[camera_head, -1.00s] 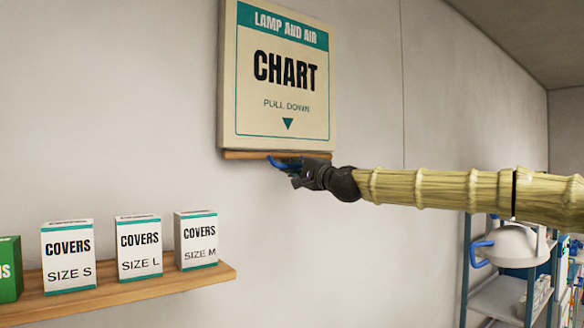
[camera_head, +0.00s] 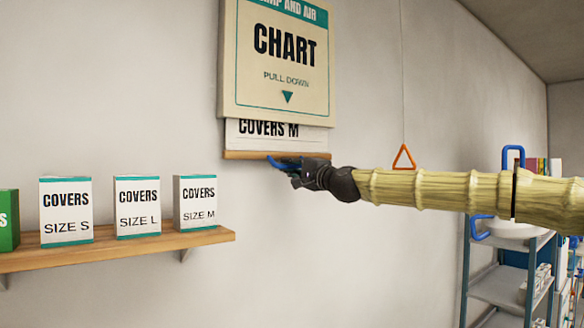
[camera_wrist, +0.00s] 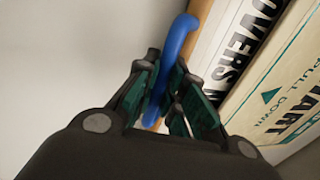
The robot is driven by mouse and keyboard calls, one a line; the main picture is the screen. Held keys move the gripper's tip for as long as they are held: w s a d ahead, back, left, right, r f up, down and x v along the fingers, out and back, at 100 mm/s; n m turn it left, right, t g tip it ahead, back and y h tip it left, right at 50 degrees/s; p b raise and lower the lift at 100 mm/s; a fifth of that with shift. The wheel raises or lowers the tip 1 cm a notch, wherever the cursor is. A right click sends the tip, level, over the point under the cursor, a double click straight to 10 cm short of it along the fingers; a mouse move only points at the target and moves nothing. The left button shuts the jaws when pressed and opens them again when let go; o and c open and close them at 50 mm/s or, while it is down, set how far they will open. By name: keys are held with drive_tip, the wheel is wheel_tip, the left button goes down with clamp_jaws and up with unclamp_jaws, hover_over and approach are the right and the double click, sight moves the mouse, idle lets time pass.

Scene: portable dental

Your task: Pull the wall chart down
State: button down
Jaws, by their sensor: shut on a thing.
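The wall chart's cream cover board (camera_head: 277,100) hangs on the wall, marked "CHART" and "PULL DOWN". Below it a strip of white sheet (camera_head: 300,139) shows, reading "COVERS M", with a wooden bar (camera_head: 246,155) along its bottom edge. A blue handle (camera_wrist: 176,47) is fixed at the bar. My gripper (camera_head: 284,163) is shut on the blue handle just under the bar. In the wrist view, my gripper's fingers (camera_wrist: 166,97) lie on both sides of the handle. The rest of the sheet is hidden behind the cover board.
A wooden shelf (camera_head: 120,251) at lower left holds boxes of covers in size S (camera_head: 66,212), L (camera_head: 138,206) and M (camera_head: 195,203), and a green box (camera_head: 8,220). An orange triangle pull (camera_head: 404,158) hangs to the right. A metal rack (camera_head: 497,290) stands at right.

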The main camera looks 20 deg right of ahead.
wheel_tip(320, 180, down, 28)
drive_tip(key=b, duration=2.3)
drive_tip(key=shift+f+b, duration=0.15)
drive_tip(key=shift+b, duration=0.2)
drive_tip(key=c, duration=1.5)
unclamp_jaws()
drive_tip(key=v, duration=1.2)
